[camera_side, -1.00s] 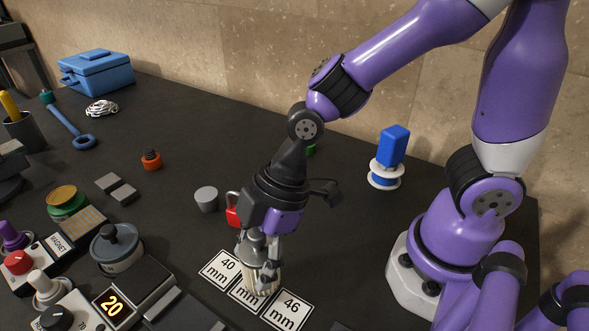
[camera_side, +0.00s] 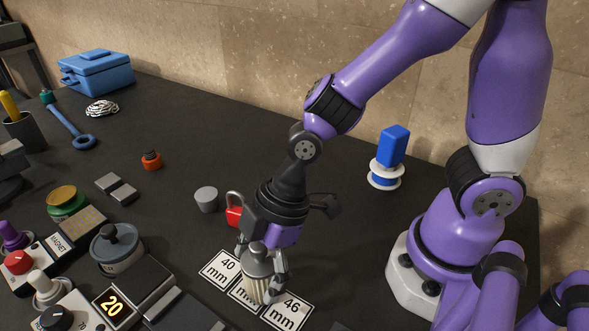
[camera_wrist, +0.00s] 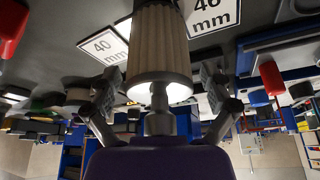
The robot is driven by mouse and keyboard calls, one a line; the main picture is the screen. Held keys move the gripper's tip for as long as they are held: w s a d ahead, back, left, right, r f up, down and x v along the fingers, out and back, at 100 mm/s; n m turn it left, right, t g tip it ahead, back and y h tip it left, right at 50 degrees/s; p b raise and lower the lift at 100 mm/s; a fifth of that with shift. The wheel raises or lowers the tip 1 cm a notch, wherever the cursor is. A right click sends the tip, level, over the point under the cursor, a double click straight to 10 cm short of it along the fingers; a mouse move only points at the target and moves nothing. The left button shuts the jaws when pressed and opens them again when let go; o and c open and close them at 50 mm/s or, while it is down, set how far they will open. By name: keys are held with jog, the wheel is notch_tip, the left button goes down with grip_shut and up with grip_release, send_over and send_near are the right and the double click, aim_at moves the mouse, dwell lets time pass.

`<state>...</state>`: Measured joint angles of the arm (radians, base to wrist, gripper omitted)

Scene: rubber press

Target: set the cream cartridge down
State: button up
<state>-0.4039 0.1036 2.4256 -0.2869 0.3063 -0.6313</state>
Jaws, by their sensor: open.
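The cream cartridge (camera_side: 258,287) is a ribbed, pale cylinder with a grey metal top. It stands upright on the middle label (camera_side: 243,292), between the 40 mm label (camera_side: 222,268) and the 46 mm label (camera_side: 288,311). My gripper (camera_side: 262,291) is open around the cartridge, its fingers low beside it. In the wrist view the ribbed cartridge (camera_wrist: 159,45) shows large in the middle, with my gripper's fingers (camera_wrist: 160,88) spread apart on both sides of its metal end. The middle label's number is hidden by the cartridge.
A red padlock (camera_side: 235,216) and a grey cylinder (camera_side: 207,199) lie behind my gripper. A dark pot with a knob (camera_side: 117,250) and the block with the 20 display (camera_side: 113,307) stand to the left. The table behind is largely clear.

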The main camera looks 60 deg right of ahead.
jog(key=shift+d+r, duration=0.1)
jog(key=shift+r, duration=0.35)
jog(key=v, duration=1.1)
jog(key=d+r+m+t+h, duration=0.2)
jog(key=d+m+t+h, duration=0.1)
jog(key=d+m, duration=0.9)
jog(key=shift+d+r+m+t+h, duration=0.3)
jog(key=shift+m+t+h, duration=0.1)
jog(key=shift+m+h, duration=0.25)
